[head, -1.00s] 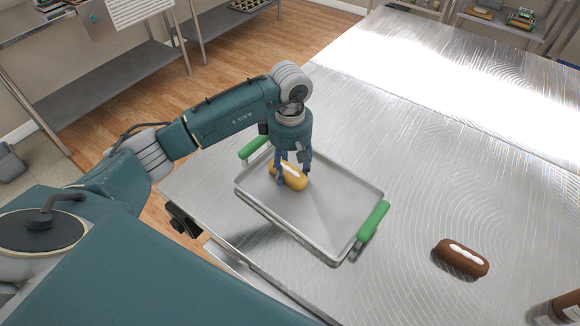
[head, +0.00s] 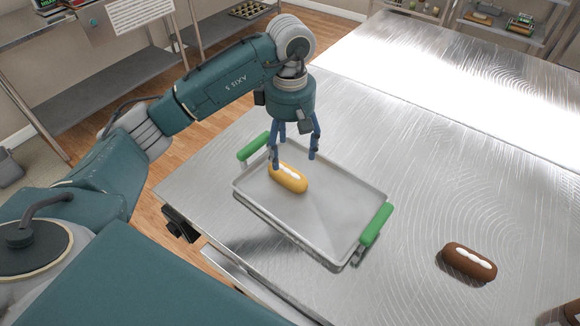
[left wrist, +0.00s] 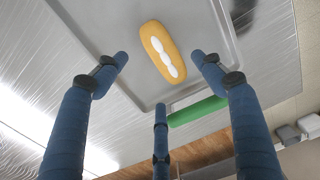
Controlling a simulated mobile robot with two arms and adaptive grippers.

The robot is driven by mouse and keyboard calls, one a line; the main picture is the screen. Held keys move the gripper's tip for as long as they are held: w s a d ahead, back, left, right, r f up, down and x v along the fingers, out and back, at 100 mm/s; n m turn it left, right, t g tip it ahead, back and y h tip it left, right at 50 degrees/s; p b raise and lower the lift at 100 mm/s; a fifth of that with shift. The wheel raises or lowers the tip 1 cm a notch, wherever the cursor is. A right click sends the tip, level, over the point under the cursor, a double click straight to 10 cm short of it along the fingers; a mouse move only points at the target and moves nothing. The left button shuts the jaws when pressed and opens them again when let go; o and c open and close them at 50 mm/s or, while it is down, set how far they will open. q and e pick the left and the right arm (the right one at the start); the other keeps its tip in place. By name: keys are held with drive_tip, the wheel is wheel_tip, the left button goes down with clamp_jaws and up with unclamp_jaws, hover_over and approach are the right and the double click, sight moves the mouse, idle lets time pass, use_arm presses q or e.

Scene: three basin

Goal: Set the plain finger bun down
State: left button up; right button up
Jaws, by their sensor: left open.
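The plain finger bun (head: 288,178), golden with a white icing stripe, lies on the grey tray with green handles (head: 325,228), toward its far left side. It also shows in the left wrist view (left wrist: 152,42), beyond the fingers. My left gripper (head: 295,158) is open above the bun and apart from it. In the left wrist view my left gripper (left wrist: 162,85) has its three blue fingers spread, with nothing between them. My right gripper is not in view.
A brown bun with white icing (head: 468,262) lies on the metal table (head: 420,170), right of the tray. The table around the tray's right side is clear. Shelves (head: 100,85) stand beyond the wooden floor.

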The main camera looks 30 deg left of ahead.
sight(290, 169)
use_arm(q)
wheel_tip(290, 169, up, 4)
idle(0.6)
